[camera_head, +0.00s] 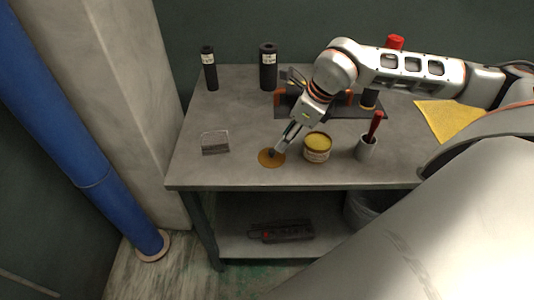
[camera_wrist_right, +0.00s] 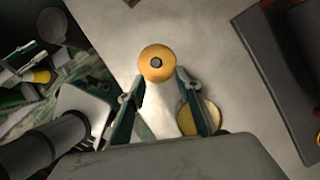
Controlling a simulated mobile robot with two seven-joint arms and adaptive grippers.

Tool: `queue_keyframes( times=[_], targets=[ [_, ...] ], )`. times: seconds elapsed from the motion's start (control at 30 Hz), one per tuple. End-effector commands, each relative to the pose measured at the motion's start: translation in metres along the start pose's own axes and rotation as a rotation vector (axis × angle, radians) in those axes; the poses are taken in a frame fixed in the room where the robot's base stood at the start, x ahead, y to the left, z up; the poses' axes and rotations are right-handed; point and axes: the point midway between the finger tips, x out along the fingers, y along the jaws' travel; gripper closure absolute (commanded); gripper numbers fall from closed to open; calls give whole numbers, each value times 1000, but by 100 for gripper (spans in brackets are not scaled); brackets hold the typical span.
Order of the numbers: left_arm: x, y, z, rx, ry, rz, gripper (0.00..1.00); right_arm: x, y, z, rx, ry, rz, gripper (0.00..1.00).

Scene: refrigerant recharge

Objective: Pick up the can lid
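The can lid is a flat orange-brown disc (camera_head: 266,160) on the workbench near its front edge. In the right wrist view the lid (camera_wrist_right: 148,70) shows a small dark knob at its centre. The can (camera_head: 317,155), pale-labelled with a yellow top, stands just right of the lid; its round top also shows in the right wrist view (camera_wrist_right: 207,117). My right gripper (camera_head: 277,150) points down over the lid. Its fingers (camera_wrist_right: 159,80) are apart with nothing between them, and the lid lies just beyond the tips. My left gripper is out of view.
A grey cup (camera_head: 366,149) holding a red-handled tool stands right of the can. A small clear block (camera_head: 214,142) sits to the left. Two dark cylinders (camera_head: 209,70) (camera_head: 268,68) stand at the back. A yellow cloth (camera_head: 447,120) lies at the right. The front-left bench is clear.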

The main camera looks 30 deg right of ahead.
Motion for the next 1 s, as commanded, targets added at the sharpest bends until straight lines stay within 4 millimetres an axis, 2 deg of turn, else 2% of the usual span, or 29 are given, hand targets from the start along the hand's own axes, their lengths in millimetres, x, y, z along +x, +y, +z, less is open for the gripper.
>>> queue_keyframes(
  times=[0.33,0.43,0.57,0.77,0.9,1.0],
  targets=[
    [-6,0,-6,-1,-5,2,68,41,8,13,-3,-1,5,66],
    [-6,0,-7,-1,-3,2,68,54,6,11,1,0,4,66],
    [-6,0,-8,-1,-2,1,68,61,6,11,0,-1,3,66],
    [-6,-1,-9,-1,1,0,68,62,6,11,0,-1,3,66],
    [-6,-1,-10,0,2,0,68,62,6,11,0,-2,3,100],
    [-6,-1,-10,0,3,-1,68,61,6,11,0,-2,3,100]
  ],
)
